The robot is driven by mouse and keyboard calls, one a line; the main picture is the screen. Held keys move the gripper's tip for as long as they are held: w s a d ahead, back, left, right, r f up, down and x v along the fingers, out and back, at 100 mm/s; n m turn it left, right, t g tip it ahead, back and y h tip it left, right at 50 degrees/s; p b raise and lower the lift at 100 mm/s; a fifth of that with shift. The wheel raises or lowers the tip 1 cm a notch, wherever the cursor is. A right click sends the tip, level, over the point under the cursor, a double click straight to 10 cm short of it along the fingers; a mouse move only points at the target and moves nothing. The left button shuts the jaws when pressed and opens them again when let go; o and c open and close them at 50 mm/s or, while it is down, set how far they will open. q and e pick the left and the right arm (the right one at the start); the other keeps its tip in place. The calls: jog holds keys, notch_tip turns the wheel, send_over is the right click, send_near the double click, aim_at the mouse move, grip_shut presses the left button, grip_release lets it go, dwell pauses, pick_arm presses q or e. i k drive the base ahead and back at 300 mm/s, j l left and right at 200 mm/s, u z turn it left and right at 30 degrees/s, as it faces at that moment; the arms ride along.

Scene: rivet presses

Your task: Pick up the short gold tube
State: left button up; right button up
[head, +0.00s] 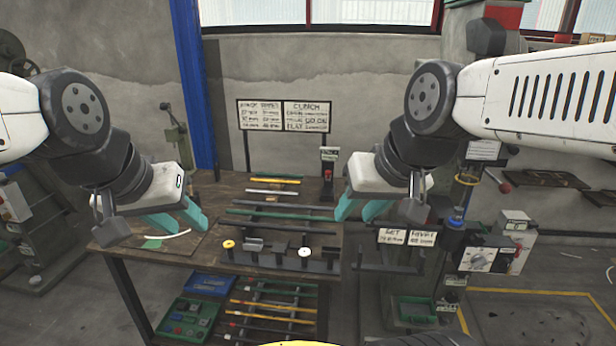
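A short gold tube (277,180) lies crosswise at the back of the dark workbench, on a rack. A pale silver tube (270,192) lies just in front of it. My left gripper (180,218) has its teal fingers apart and empty, over the left part of the bench, left of and nearer than the gold tube. My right gripper (359,210) also has its teal fingers apart and empty, near the bench's right edge, right of the gold tube. Neither gripper touches a tube.
Longer dark and green tubes (280,213) lie on the rack's nearer levels. Small fixtures (279,248) line the front edge. Yellow rods (272,306) and a green tray (188,318) sit on the lower shelf. A press (480,255) stands right; a sign (284,115) stands behind.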

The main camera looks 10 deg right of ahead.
aim_at(275, 184)
jog(key=i+j+u, duration=0.2)
jog(key=i, duration=0.3)
jog(key=i+j+u, duration=0.15)
jog(key=i, duration=0.4)
